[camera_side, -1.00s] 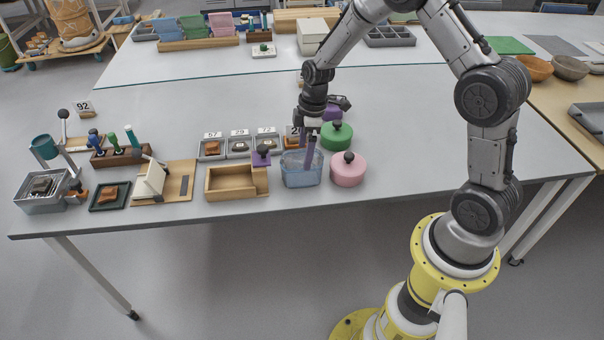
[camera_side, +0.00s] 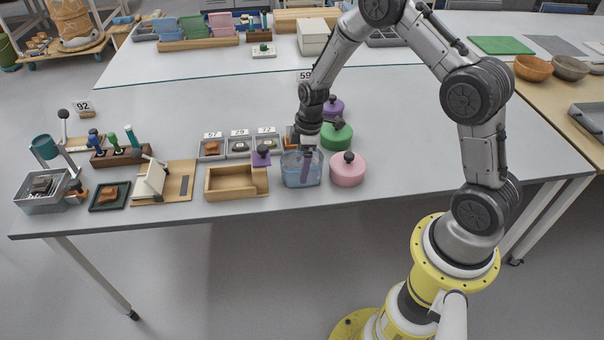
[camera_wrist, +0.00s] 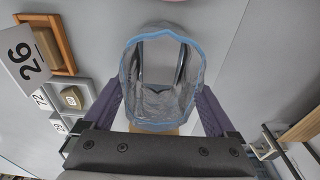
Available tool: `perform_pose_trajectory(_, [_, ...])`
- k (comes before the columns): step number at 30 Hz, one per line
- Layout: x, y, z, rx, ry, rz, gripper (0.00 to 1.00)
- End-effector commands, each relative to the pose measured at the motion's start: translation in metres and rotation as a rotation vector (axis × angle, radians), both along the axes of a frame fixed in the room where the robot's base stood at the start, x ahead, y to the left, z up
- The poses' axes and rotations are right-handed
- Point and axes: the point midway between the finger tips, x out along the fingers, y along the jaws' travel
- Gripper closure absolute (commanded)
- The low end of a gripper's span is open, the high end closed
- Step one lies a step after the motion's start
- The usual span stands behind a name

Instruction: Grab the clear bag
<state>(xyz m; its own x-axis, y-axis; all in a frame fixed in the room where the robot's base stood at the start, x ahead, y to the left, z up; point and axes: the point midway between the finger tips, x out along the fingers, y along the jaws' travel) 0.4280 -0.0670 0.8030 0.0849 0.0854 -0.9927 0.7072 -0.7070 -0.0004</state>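The clear bag (camera_wrist: 160,105) is see-through with a blue rim and an open mouth. It fills the middle of the wrist view. In the side view the bag (camera_side: 292,178) stands near the table's front edge as a bluish, see-through shape. My gripper (camera_wrist: 160,92) is open, with one purple finger on each side of the bag. The fingertips are partly hidden by the bag, and I cannot tell whether they touch it. In the side view my gripper (camera_side: 305,165) reaches down at the bag, with purple showing through it.
A pink lidded jar (camera_side: 347,172) stands close on the bag's right, with a green one (camera_side: 336,137) behind it. Small numbered trays (camera_side: 239,152) stand behind left. The table's right side is clear.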

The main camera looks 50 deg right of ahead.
Motion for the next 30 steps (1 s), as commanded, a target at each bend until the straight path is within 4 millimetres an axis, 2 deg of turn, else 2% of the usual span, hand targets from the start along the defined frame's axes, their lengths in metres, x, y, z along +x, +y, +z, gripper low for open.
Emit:
perform_pose_trajectory(1, [0.0,0.0,0.0,0.0,0.0,0.0,0.52])
perform_pose_trajectory(3, [0.0,0.0,0.0,0.0,0.0,0.0,0.64])
perform_pose_trajectory(11, [0.0,0.0,0.001,0.0,-0.001,0.0,0.64])
perform_pose_trajectory(17, [0.001,0.0,0.014,-0.001,-0.004,0.0,0.64])
perform_pose_trajectory(21, [0.001,0.0,0.035,-0.001,-0.006,0.0,0.64])
perform_pose_trajectory(25, [-0.019,0.003,0.055,-0.001,-0.004,0.0,0.64])
perform_pose_trajectory(30, [-0.049,0.007,0.093,-0.001,-0.006,-0.001,0.64])
